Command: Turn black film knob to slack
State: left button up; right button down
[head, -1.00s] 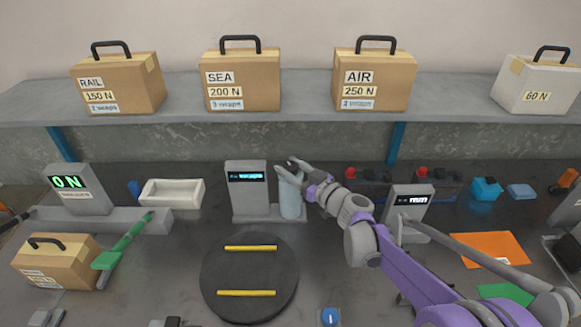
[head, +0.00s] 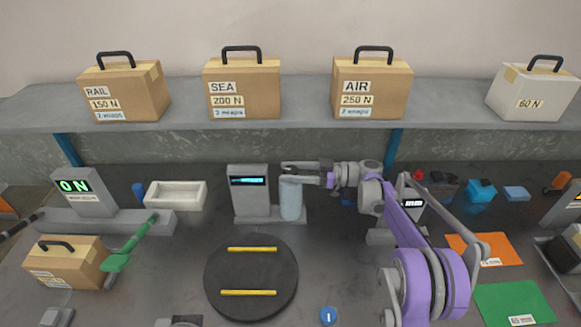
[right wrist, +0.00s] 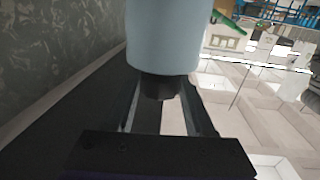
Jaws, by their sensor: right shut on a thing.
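The film roll (head: 291,199) is a pale blue upright cylinder beside the grey film stand (head: 248,192) with its small lit display. My right gripper (head: 291,173) reaches in from the right at the top of the roll. In the right wrist view the black knob (right wrist: 160,87) sits at the end of the pale blue roll (right wrist: 163,35), between the two fingers of my right gripper (right wrist: 160,100), which is shut on it. In the head view the fingers mostly hide the knob. My left gripper is not in view.
A round black turntable (head: 250,304) with two yellow strips lies in front. A white tray (head: 176,195) and a gauge reading 0 N (head: 84,191) stand left. A grey mm gauge (head: 411,212) stands right, partly behind my arm. Boxes line the shelf (head: 310,104) above.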

jog(key=n+g+p, duration=0.2)
jog(key=g, duration=0.1)
jog(key=n+g+p, duration=0.2)
jog(key=g, duration=0.1)
jog(key=shift+w+r+g+h, duration=0.1)
jog(key=shift+r+g+h, duration=0.1)
jog(key=shift+g+h, duration=0.2)
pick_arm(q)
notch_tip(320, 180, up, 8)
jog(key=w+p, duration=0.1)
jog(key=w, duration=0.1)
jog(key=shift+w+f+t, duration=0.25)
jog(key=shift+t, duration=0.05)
pick_arm(e)
jog(key=shift+f+n+g+h, duration=0.15)
jog(key=shift+n+g+h, duration=0.15)
jog(key=shift+n+g, duration=0.45)
jog(key=shift+c, duration=1.3)
grip_release()
